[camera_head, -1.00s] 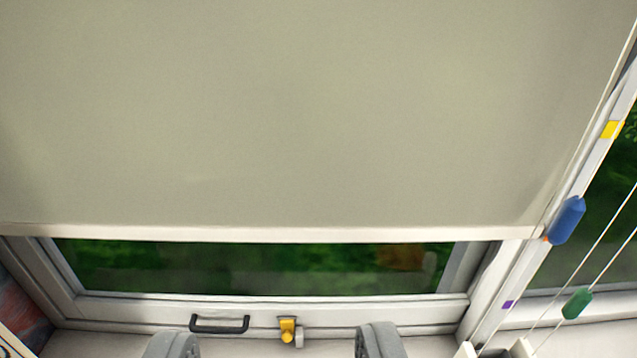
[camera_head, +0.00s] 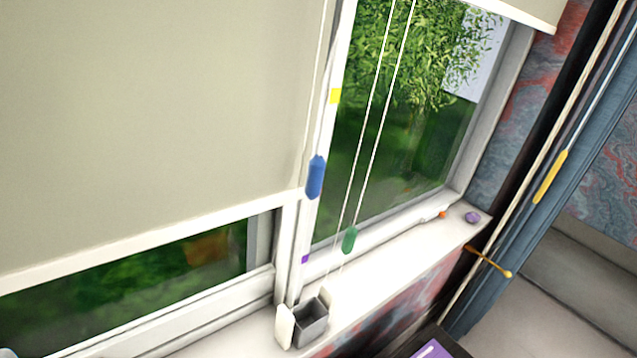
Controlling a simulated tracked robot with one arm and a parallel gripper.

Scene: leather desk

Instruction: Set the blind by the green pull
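The green pull (camera_head: 349,240) hangs on a looped white cord in front of the right window pane, just above the sill. A blue pull (camera_head: 316,177) hangs on its own cord to the left, in front of the window post. The left blind (camera_head: 150,120) is a beige sheet lowered over most of the left pane. The right blind (camera_head: 530,12) shows only its bottom edge at the top, so most of the right pane is bare. My gripper is not visible in this view.
A small grey box (camera_head: 310,322) stands on the white sill (camera_head: 400,272) below the green pull. A purple knob-like object (camera_head: 472,217) sits at the sill's right end. A blue curtain (camera_head: 520,210) and a yellow pull (camera_head: 550,177) are at the right.

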